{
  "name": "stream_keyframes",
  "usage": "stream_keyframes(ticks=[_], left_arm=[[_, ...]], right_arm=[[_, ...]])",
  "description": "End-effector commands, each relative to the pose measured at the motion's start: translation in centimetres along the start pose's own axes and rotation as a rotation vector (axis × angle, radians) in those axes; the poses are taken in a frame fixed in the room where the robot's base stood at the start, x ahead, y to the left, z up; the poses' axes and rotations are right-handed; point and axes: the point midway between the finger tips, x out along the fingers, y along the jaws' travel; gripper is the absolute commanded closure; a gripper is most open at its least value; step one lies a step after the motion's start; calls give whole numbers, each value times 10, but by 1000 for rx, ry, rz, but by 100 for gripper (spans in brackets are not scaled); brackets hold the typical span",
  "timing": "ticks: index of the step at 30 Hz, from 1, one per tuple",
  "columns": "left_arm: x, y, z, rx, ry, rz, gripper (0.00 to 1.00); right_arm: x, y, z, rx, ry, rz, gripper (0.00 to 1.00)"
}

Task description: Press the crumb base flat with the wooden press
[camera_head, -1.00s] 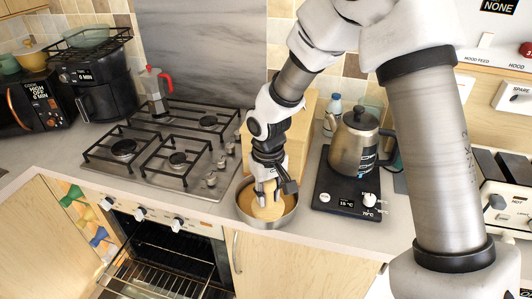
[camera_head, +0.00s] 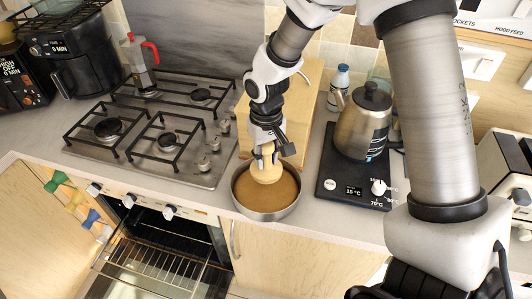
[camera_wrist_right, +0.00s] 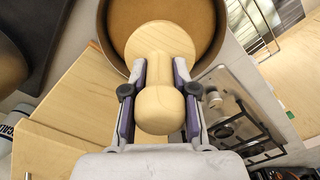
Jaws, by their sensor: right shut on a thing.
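The round metal pan (camera_head: 244,211) stands on the counter's front edge, right of the stove. The crumb base (camera_head: 283,190) is a brown layer inside it and looks mostly even. My right gripper (camera_head: 268,154) is shut on the knob of the wooden press (camera_head: 266,174), whose round disc is over the far part of the pan. In the right wrist view the gripper (camera_wrist_right: 160,100) has a finger on each side of the pale press handle (camera_wrist_right: 158,110). The disc overlaps the crumb base (camera_wrist_right: 180,12); whether it touches the crumbs I cannot tell. My left gripper is not in view.
A wooden board (camera_head: 305,110) is behind the pan. A kettle (camera_head: 363,125) on a black scale-like base (camera_head: 345,185) stands to the right, and the gas stove (camera_head: 150,130) to the left. The oven (camera_head: 150,260) below is open with its rack showing.

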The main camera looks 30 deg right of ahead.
Motion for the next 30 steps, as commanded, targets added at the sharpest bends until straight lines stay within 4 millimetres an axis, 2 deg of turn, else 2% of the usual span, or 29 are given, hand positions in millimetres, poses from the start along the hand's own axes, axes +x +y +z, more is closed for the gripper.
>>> stream_keyframes(ticks=[1, 9, 15, 30], left_arm=[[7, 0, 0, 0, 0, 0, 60], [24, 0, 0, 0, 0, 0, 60], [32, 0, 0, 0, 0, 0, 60], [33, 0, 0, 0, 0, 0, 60]], right_arm=[[9, 0, 0, 0, -1, 0, 100], [38, 0, 0, 0, -1, 0, 100], [54, 0, 0, 1, 0, 0, 100], [56, 0, 0, 0, 1, 0, 100]])
